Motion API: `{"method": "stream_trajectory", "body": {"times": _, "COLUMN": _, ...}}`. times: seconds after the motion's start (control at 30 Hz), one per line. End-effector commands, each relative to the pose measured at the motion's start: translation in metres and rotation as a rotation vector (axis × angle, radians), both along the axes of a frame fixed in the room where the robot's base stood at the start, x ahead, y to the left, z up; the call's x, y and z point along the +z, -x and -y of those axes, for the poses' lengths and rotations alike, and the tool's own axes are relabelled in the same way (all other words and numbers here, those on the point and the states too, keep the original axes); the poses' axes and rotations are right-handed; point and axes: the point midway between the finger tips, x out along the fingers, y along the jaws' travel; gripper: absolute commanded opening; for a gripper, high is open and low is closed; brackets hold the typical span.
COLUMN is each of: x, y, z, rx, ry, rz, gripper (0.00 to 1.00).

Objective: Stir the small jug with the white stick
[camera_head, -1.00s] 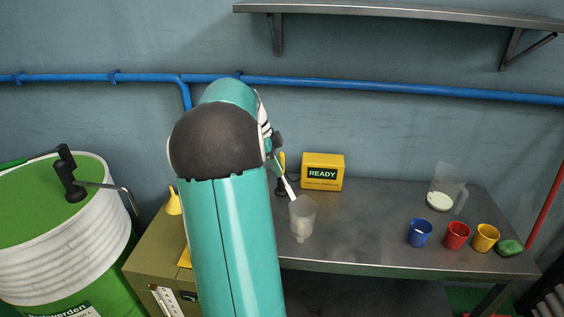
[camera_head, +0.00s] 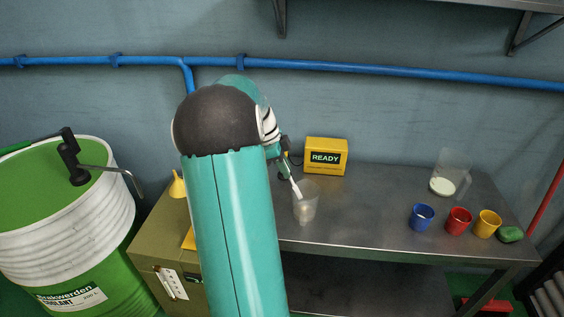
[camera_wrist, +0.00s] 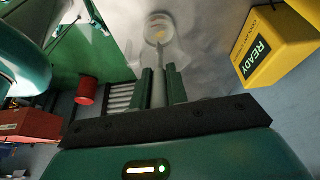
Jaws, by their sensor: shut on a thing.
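The small jug (camera_head: 306,208) is a clear, see-through cup on the metal table, just right of my arm. The wrist view shows it from above (camera_wrist: 158,22), with something pale yellowish at its bottom. My gripper (camera_head: 287,172) is shut on the white stick (camera_head: 295,188) above the jug. In the wrist view the stick (camera_wrist: 158,60) runs from between the two green fingers (camera_wrist: 160,85) toward the jug. Its lower end reaches down at the jug's mouth and appears inside it. My arm hides part of the gripper in the head view.
A yellow box reading READY (camera_head: 326,156) stands behind the jug. The table's middle is clear.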

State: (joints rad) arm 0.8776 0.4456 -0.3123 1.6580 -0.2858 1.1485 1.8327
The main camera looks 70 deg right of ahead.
Motion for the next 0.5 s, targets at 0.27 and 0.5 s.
{"method": "stream_trajectory", "body": {"times": 0.27, "x": -0.019, "y": 0.008, "z": 0.001, "rx": -0.001, "ry": -0.002, "rz": -0.001, "gripper": 0.0}}
{"method": "stream_trajectory", "body": {"times": 0.5, "x": -0.035, "y": 0.014, "z": 0.003, "rx": 0.001, "ry": -0.001, "rz": 0.001, "gripper": 0.0}}
